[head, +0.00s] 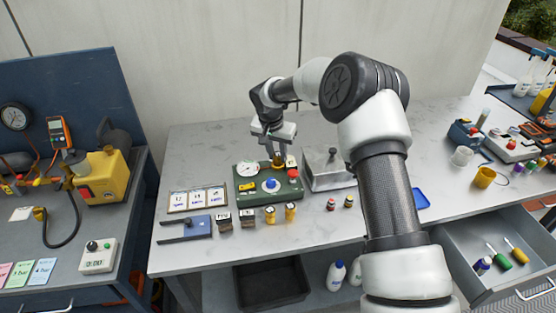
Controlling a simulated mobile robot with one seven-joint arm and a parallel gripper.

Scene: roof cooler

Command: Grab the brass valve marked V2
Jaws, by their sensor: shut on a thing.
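My gripper (279,152) points down over the rear right part of a green box (252,194) on the grey table. It is shut on a small brass valve (278,162) at that box. I cannot tell whether this valve is seated in the box or just above it. No V2 mark is readable on it. Two more brass pieces (270,214) (291,211) stand on the table in front of the box; their marks are too small to read.
The green box carries a round gauge (247,169), a blue knob (271,185) and a red button (293,173). A metal lidded box (328,171) stands close to the right. Small black-and-red parts (331,204) stand in front. An open drawer (470,236) juts out at right.

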